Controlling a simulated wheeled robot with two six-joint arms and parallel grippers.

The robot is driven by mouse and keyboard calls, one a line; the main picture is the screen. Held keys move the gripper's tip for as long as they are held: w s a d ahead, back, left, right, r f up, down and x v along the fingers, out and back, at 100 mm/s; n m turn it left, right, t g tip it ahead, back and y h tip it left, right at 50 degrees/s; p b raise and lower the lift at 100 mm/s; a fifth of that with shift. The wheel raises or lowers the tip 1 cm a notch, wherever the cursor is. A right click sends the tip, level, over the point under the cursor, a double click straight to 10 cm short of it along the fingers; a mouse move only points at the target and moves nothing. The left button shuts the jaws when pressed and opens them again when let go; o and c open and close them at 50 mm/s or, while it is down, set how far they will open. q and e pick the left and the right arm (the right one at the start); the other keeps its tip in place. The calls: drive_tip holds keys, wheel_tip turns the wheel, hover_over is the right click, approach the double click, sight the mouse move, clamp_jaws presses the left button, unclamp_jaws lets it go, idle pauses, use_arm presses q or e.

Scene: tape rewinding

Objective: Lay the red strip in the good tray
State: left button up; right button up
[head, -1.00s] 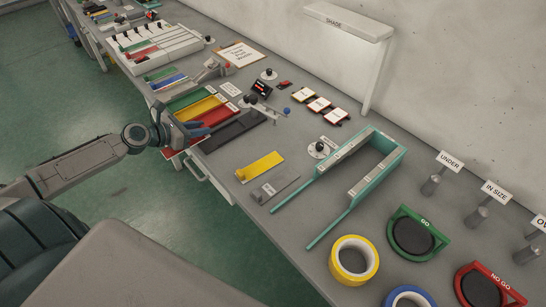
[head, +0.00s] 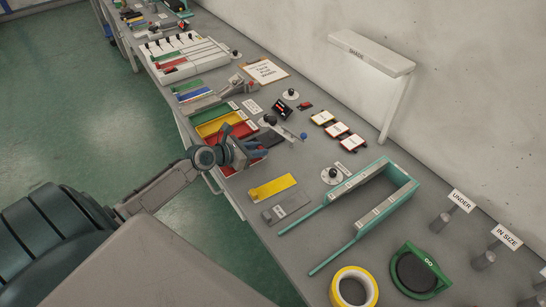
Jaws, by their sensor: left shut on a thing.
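My left gripper (head: 252,152) is over the near end of the red and dark trays, seen from behind and partly hidden by its own wrist. It is shut on the red strip; red shows under and beside the jaws (head: 227,170), but I cannot clearly part the strip from the red tray there. Long trays lie side by side: green (head: 203,115), yellow (head: 213,127), red (head: 240,131) and dark (head: 272,139). Their small labels are unreadable, so I cannot tell which is the good tray. My right gripper is not in view.
A yellow strip (head: 272,187) and a grey labelled plate (head: 287,208) lie right of my gripper. Beyond are a teal U-shaped frame (head: 403,180), a yellow tape roll (head: 343,272) and a green GO ring (head: 432,262). A lamp-like SHADE (head: 372,52) overhangs the back.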

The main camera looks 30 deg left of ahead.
use_arm(q)
drive_tip(key=p, duration=0.1)
hover_over(273, 168)
drive_tip(key=shift+s+a+f, duration=0.1)
drive_tip(key=shift+a+f, duration=0.05)
drive_tip(key=shift+d+f, duration=0.2)
drive_tip(key=shift+f, duration=1.65)
drive_tip(key=o, duration=1)
